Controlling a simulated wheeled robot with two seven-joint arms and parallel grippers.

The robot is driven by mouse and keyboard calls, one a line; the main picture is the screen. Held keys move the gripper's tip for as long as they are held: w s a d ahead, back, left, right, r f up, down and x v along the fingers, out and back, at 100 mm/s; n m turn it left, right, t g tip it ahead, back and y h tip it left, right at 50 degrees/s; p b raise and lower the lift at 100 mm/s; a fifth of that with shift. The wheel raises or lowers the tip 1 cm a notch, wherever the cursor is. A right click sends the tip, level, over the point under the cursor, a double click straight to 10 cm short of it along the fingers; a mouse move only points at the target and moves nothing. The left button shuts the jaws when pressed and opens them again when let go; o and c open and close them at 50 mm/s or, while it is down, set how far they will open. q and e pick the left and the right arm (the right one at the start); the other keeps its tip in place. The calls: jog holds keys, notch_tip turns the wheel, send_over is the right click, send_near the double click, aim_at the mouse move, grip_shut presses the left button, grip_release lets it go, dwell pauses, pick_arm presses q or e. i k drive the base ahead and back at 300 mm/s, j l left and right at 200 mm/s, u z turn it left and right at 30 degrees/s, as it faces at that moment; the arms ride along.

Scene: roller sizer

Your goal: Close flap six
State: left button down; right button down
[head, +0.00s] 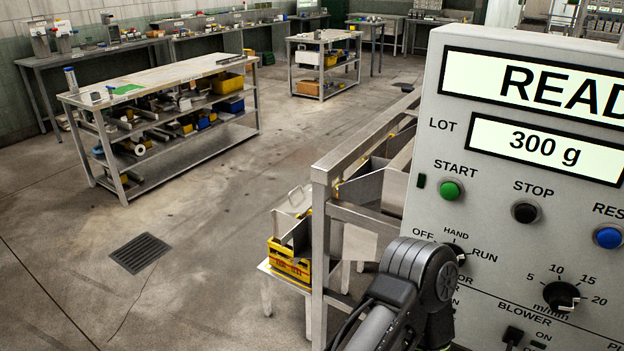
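Flap six cannot be identified in the head view; no flap number is legible. Bare metal plates (368,189) stand at angles on the steel frame (327,200) left of the control panel. A paler plate (361,243) hangs lower on that frame. The grey control panel (420,205) fills the right side and hides much of the machine behind it. A dark link of one of my arms (418,275) shows at the bottom, in front of the panel's lower left corner. Neither gripper's fingers can be seen.
The panel has a green START button (449,191), a black STOP button (525,212) and a blue button (608,238). A yellow crate (289,264) sits on a low stand beside the frame. A shelved workbench (165,80) stands at left. The floor between is clear.

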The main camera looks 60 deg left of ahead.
aim_at(302, 200)
jog(key=j, duration=0.5)
jog(key=k+j+z, duration=0.1)
jog(key=j, duration=0.4)
jog(key=k+j, duration=0.1)
jog(key=j, duration=0.45)
jog(key=k+j+z, duration=0.1)
jog(key=j, duration=0.9)
jog(key=k+j+z, duration=0.1)
jog(key=j, duration=0.4)
jog(key=k+j, duration=0.2)
jog(key=j, duration=0.3)
jog(key=k+j+z, duration=0.1)
jog(key=j, duration=0.4)
